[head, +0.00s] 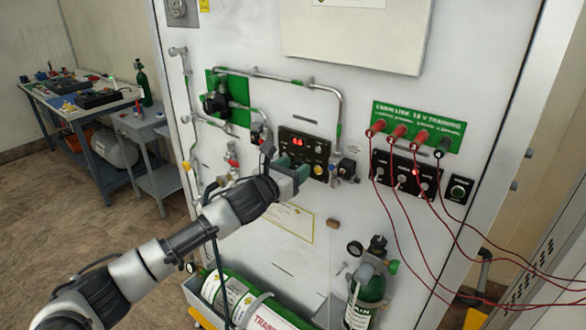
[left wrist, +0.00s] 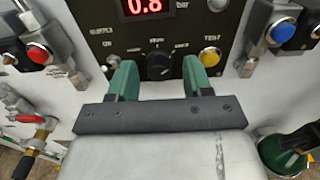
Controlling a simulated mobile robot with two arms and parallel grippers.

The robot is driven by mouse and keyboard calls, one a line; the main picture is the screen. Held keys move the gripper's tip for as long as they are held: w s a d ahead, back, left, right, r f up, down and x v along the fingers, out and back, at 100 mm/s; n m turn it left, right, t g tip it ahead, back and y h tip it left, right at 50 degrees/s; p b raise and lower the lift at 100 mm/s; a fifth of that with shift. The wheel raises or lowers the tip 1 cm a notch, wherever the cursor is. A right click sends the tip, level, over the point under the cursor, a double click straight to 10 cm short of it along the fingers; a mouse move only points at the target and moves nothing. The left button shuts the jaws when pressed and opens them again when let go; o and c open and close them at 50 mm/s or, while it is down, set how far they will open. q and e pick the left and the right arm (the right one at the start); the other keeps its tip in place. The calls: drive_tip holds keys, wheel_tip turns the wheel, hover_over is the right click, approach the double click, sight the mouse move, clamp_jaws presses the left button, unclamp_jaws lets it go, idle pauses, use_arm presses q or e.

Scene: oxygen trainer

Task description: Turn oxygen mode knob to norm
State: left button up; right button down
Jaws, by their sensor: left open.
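The black round mode knob (left wrist: 160,67) sits on the black oxygen panel (left wrist: 150,40), with small blurred labels around it. I cannot read for sure which label its pointer faces. My left gripper (left wrist: 159,76) is open, with one green finger on each side of the knob. I cannot tell whether either finger touches it. In the head view my left gripper (head: 298,177) is at the lower left of the oxygen panel (head: 314,142) and hides the knob there. My right gripper is in neither view.
The panel has a red display (left wrist: 147,7) reading 0.8 and a yellow button (left wrist: 210,57) close right of the fingers. Valves with a red button (left wrist: 38,54) and a blue button (left wrist: 285,31) flank it.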

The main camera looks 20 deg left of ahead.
use_arm(q)
drive_tip(key=c, duration=0.9)
